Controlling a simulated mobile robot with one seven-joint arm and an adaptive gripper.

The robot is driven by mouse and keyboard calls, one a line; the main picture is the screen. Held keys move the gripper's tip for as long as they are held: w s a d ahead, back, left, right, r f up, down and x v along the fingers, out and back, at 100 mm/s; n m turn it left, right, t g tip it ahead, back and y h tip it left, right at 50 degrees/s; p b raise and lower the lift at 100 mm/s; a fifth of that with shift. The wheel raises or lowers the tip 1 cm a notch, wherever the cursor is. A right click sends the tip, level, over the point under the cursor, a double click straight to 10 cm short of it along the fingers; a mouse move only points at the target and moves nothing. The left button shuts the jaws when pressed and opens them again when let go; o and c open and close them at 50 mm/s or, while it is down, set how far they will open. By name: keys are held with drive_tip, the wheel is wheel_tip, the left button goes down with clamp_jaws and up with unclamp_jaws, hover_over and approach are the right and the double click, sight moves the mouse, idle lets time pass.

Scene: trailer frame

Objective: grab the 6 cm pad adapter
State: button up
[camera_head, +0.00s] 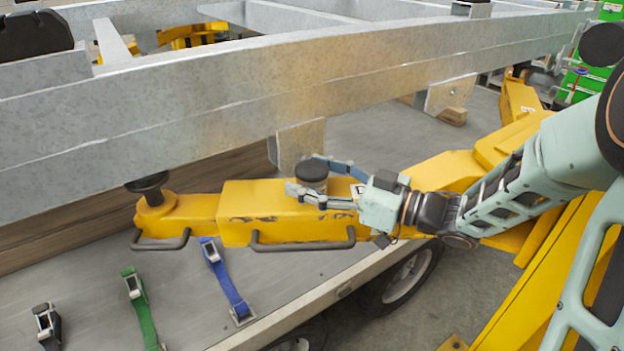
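A short cylindrical adapter (311,171) with a dark round top and brownish side stands upright on the yellow lift arm (250,205). Its height cannot be read from the picture. My gripper (303,174) reaches in from the right, with one finger in front of the adapter and the other behind it. The adapter is between the fingers, and its lower part is partly hidden by the front finger. I cannot tell whether both fingers touch it. Another black pad (148,183) sits on the lift arm's left end, under the metal frame.
The galvanized trailer frame (225,110) runs just above and behind my gripper, with a metal plate (301,143) hanging down close behind the adapter. Black (46,325), green (140,305) and blue (228,280) straps lie on the grey bed in front.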

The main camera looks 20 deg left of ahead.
drive_tip(key=c, duration=1.7)
drive_tip(key=shift+r, duration=0.1)
